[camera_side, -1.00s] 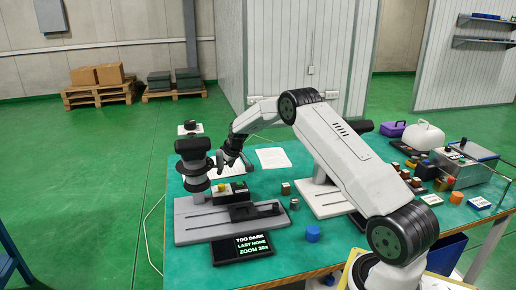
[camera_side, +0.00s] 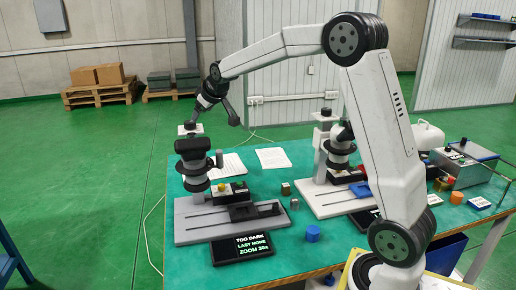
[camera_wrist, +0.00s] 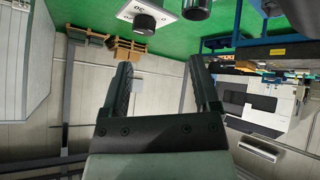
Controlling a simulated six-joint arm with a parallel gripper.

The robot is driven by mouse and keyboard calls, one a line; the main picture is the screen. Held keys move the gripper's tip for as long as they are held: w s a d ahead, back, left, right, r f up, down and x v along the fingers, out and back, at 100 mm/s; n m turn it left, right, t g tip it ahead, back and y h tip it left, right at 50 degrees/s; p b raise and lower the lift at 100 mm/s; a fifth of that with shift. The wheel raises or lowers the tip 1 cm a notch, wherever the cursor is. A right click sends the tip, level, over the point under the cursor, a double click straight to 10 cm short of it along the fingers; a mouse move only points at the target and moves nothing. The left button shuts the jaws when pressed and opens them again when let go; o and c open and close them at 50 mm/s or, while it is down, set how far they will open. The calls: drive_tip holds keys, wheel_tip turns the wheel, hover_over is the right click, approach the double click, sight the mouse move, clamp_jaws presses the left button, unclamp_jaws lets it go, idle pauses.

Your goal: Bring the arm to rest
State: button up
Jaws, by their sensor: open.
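My gripper (camera_side: 215,114) is raised in the air above the left microscope (camera_side: 192,150), near the back left of the green table (camera_side: 330,235). Its two fingers point down and spread apart. In the wrist view my gripper (camera_wrist: 160,63) is open, with nothing between its fingers. That view is upside down, with the floor at the top. The top plate and black knob (camera_wrist: 145,22) of a stand show beyond the fingertips, apart from them.
A display (camera_side: 243,248) in front of the left microscope reads "TOO DARK, LAST NONE, ZOOM 30x". A second microscope (camera_side: 340,145) stands to the right. Papers (camera_side: 272,158) lie behind.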

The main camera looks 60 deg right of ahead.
drive_tip(key=shift+n+y, duration=0.4)
drive_tip(key=s+a, duration=0.4)
drive_tip(key=a, duration=0.1)
drive_tip(key=s+a, duration=0.2)
drive_tip(key=shift+s+a+r, duration=0.1)
drive_tip(key=shift+a+r, duration=0.15)
drive_tip(key=shift+r, duration=0.1)
drive_tip(key=s+a+f+g+y, duration=0.1)
drive_tip(key=s+a+f+g, duration=0.1)
drive_tip(key=s+a+f, duration=0.3)
drive_tip(key=s+a+f+g+y, duration=0.1)
drive_tip(key=s+a+f+g, duration=0.2)
drive_tip(key=s+f, duration=1.1)
drive_tip(key=s+a, duration=0.2)
drive_tip(key=shift+s+f+m, duration=0.25)
drive_tip(key=shift+s+m, duration=0.05)
drive_tip(key=shift+a, duration=0.1)
